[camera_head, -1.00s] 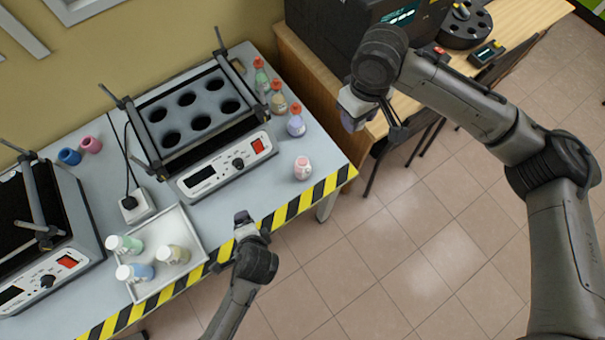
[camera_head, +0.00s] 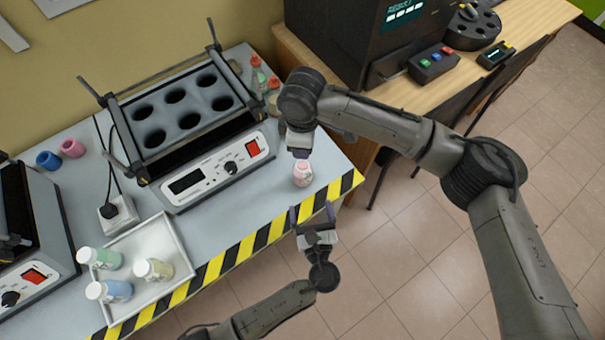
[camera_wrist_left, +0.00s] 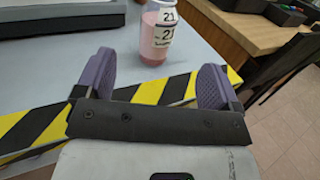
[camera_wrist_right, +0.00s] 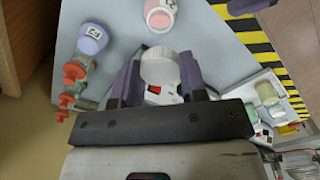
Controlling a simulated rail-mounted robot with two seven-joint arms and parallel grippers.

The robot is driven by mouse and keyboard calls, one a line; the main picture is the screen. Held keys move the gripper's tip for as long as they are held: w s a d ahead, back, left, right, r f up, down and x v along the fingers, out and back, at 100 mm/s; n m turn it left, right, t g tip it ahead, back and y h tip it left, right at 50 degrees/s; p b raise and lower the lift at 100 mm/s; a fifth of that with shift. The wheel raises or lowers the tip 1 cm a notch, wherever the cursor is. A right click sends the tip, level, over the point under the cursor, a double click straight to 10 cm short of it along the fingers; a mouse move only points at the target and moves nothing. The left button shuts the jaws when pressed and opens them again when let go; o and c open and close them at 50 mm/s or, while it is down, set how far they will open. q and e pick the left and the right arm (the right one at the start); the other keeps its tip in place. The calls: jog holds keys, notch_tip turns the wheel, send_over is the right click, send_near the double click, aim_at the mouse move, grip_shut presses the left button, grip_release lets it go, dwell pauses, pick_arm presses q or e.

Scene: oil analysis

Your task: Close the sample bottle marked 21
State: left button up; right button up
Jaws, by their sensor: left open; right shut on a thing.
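The sample bottle marked 21 (camera_head: 303,174) stands upright near the table's front right corner. It is pink with a white label, and "21" shows in the left wrist view (camera_wrist_left: 158,42). In the right wrist view its top (camera_wrist_right: 160,17) lies beyond my fingers. My right gripper (camera_wrist_right: 160,76) is shut on a round white cap (camera_wrist_right: 160,65). In the head view the right gripper is just behind and above the bottle, apart from it. My left gripper (camera_head: 312,212) is open and empty at the striped edge, in front of the bottle, its fingers pointing towards it.
Bottles with red stoppers (camera_head: 273,83) and a purple one (camera_wrist_right: 92,39) stand behind my right gripper. A block heater (camera_head: 220,165) is left of the bottle. A white tray (camera_head: 180,235) holds three capped bottles. Clear tabletop lies between heater and bottle.

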aim_at(304, 179)
pick_arm(q)
jog(key=w, duration=0.4)
jog(key=w+a, duration=0.1)
jog(key=w, duration=0.3)
jog(key=w+a, duration=0.1)
jog(key=w, duration=0.2)
jog(key=shift+w+a, duration=0.1)
jog(key=shift+w, duration=0.3)
jog(key=c, duration=1.4)
pick_arm(e)
jog(key=shift+f, duration=2.5)
